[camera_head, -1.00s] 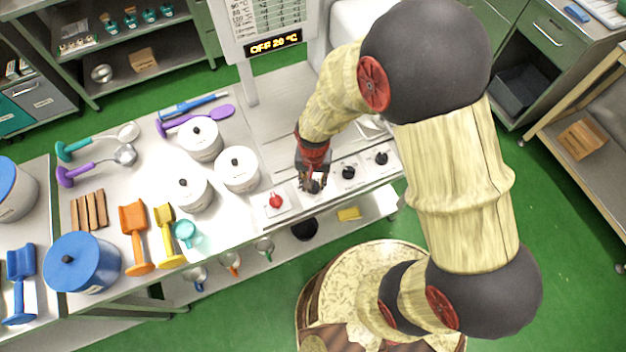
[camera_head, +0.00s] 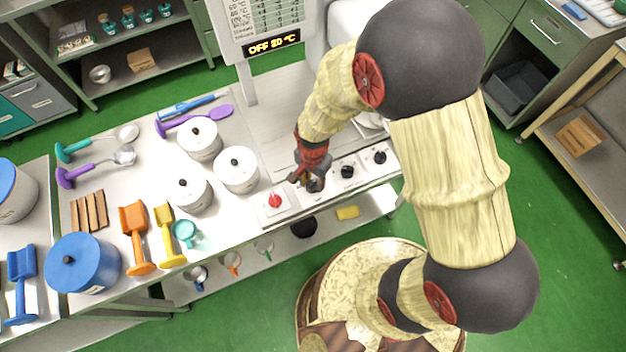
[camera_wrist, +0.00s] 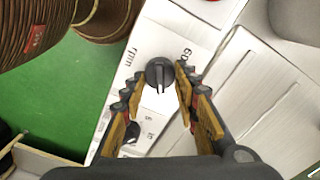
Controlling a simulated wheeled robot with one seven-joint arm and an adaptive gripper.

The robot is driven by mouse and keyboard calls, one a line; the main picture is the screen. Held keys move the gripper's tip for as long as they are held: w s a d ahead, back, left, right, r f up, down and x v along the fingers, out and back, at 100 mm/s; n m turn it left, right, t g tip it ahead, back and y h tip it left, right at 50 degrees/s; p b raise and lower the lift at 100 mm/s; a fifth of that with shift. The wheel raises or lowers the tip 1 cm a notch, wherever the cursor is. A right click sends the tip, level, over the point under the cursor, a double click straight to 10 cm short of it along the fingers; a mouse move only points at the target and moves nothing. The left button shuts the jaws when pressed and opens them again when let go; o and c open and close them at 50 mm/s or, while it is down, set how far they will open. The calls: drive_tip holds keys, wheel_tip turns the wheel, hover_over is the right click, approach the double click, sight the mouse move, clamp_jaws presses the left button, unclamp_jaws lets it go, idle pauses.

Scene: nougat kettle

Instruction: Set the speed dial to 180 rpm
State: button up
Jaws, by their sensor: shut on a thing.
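The speed dial (camera_wrist: 160,74), a round black knob with a pale pointer line, is on the white control panel (camera_wrist: 177,32) beside printed "rpm" and "60" marks. Its line runs roughly up and down in the wrist view. The rest of its scale is hidden or too small to read. My gripper (camera_wrist: 159,73) is shut on the dial, one finger on each side. In the head view, my gripper (camera_head: 306,181) is at the panel's front, between a red knob (camera_head: 274,201) and a black knob (camera_head: 347,171). The display (camera_head: 272,44) reads "OFF 20 °C".
Another black knob (camera_head: 379,157) is farther right on the panel. White lidded pots (camera_head: 237,170) stand left of it, with scoops and ladles farther left.

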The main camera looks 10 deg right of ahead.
sight(313, 182)
idle(0.3)
drive_tip(key=o, duration=1.1)
wheel_tip(313, 182, up, 12)
idle(0.4)
